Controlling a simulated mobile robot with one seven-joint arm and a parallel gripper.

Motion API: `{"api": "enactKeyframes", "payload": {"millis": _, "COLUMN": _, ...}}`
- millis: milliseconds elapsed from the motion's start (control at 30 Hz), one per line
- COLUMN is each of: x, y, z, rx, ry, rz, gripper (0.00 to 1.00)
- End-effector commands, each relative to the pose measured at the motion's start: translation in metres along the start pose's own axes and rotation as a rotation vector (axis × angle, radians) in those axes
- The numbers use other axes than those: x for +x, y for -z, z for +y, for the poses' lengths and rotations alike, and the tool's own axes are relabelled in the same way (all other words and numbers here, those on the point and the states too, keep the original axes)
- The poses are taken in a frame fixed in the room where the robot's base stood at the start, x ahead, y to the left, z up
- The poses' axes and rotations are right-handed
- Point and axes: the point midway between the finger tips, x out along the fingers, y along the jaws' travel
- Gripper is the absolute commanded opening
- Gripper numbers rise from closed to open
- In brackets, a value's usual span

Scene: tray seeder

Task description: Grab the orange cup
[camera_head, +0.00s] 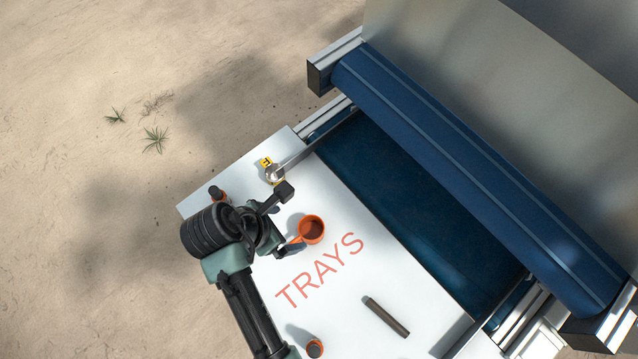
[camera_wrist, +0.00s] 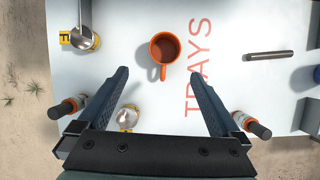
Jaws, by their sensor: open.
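The orange cup (camera_head: 311,229) stands upright on the white table (camera_head: 420,308) marked TRAYS, and looks empty. In the wrist view the orange cup (camera_wrist: 165,48) is beyond my fingertips, a little above the gap between them, with its handle pointing back toward my gripper (camera_wrist: 158,75). The two fingers are wide apart with nothing between their tips. In the head view my gripper (camera_head: 289,221) is just left of the cup, and one finger lies close to the cup's handle. I cannot tell whether they touch.
A metal ladle (camera_wrist: 81,36) lies by a yellow-labelled item (camera_wrist: 64,37) near the table edge. Orange-labelled bottles (camera_wrist: 72,104) (camera_wrist: 246,121) stand beside both fingers. A dark rod (camera_head: 387,316) lies on the table. A blue roller (camera_head: 470,170) and belt border the right side.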

Motion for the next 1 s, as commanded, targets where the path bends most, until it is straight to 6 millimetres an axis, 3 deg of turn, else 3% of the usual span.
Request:
{"api": "enactKeyframes", "payload": {"millis": 100, "x": 0.012, "y": 0.005, "z": -0.009, "rx": -0.041, "ry": 0.033, "rz": 0.003, "gripper": 1.0}}
{"api": "enactKeyframes", "payload": {"millis": 400, "x": 0.066, "y": 0.004, "z": -0.01, "rx": -0.037, "ry": 0.03, "rz": 0.003, "gripper": 1.0}}
{"api": "enactKeyframes", "payload": {"millis": 733, "x": 0.089, "y": 0.003, "z": -0.009, "rx": -0.035, "ry": 0.027, "rz": 0.003, "gripper": 1.0}}
{"api": "enactKeyframes", "payload": {"millis": 1000, "x": 0.124, "y": 0.001, "z": -0.009, "rx": -0.034, "ry": 0.026, "rz": 0.003, "gripper": 1.0}}
